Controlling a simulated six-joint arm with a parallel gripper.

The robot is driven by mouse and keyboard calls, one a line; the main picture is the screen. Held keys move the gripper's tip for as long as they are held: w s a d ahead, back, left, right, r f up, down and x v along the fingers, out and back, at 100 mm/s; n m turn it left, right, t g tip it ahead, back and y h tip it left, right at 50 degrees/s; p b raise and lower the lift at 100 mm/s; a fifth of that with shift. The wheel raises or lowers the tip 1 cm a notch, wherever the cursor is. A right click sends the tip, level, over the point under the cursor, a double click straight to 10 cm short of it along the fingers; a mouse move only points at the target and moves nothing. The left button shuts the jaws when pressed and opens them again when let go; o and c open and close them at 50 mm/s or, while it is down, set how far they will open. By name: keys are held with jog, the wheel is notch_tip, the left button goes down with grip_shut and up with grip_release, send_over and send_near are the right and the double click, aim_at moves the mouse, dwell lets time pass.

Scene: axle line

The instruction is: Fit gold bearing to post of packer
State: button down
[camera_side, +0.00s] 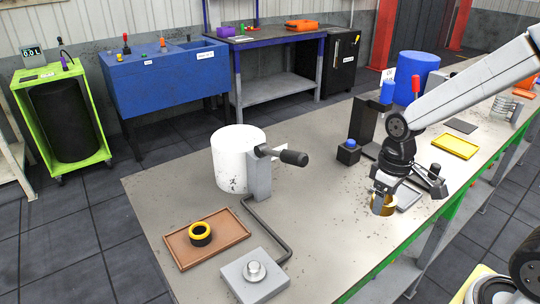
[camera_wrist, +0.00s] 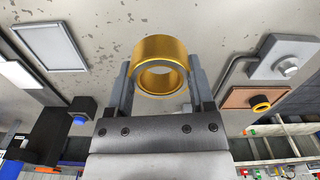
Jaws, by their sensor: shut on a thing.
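The gold bearing (camera_side: 388,209) is a thick ring held in my gripper (camera_side: 381,197), above the right part of the bench. In the wrist view the gold bearing (camera_wrist: 160,47) sits between the two fingers of my gripper (camera_wrist: 162,84), its hole facing the camera. A short silver post (camera_side: 255,270) stands bare on a square grey block at the front of the bench, left of my gripper. The silver post also shows in the wrist view (camera_wrist: 287,67). A bent pipe runs from the block towards a white drum (camera_side: 231,160) with a black handle. No readable label marks the packer.
A brown tray (camera_side: 184,250) holds a black and yellow ring (camera_side: 200,234), left of the block. A black stand (camera_side: 369,125) with a blue-topped box, a grey tray (camera_side: 408,197) and a yellow tray (camera_side: 456,145) are near my arm. The bench's middle is clear.

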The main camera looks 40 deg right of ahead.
jog(key=w+a+n, duration=0.2)
jog(key=w+a, duration=0.6)
jog(key=a, duration=0.4)
jog(key=n, duration=0.3)
send_over(254, 265)
jog(key=shift+f, duration=0.45)
jog(key=shift+f, duration=0.2)
jog(key=shift+f, duration=2.6)
jog(key=shift+f, duration=1.85)
grip_release()
jog(key=shift+r, duration=3.95)
